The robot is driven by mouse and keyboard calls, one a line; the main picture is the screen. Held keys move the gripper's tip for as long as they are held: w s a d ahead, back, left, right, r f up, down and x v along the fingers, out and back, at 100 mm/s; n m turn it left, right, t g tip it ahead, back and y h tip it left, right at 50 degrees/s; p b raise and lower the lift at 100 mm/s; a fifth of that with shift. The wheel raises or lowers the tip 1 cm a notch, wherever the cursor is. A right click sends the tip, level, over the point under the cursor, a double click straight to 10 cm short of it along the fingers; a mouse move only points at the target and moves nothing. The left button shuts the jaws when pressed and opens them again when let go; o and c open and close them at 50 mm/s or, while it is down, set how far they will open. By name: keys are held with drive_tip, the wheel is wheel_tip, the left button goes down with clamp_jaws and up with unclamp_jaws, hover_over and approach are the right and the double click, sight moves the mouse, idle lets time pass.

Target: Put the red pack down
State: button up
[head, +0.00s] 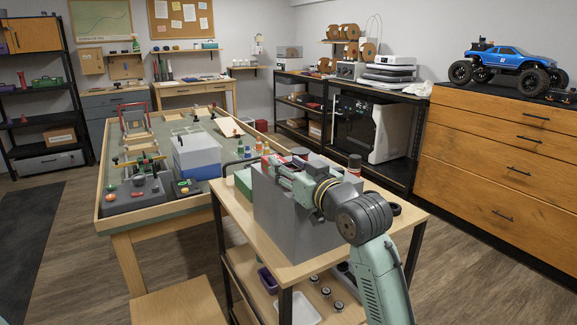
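A small red patch (273,158), possibly the red pack, shows at the fingertips. It is too small to tell whether the fingers hold it or it lies behind them. The finger opening is not clear from this angle. My wrist and forearm hide part of the box and the cart top.
Small bottles and a dark red-capped jar (354,165) stand around the box. A green-topped workbench (205,202) with a blue-and-white box (196,156) is to the left. A wooden stool (180,303) is in front. A blue truck (507,68) sits on drawers at right.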

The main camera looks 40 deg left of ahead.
drive_tip(key=o, duration=0.3)
drive_tip(key=shift+o, duration=0.2)
drive_tip(key=shift+d+r, duration=0.1)
drive_tip(key=shift+r, duration=0.1)
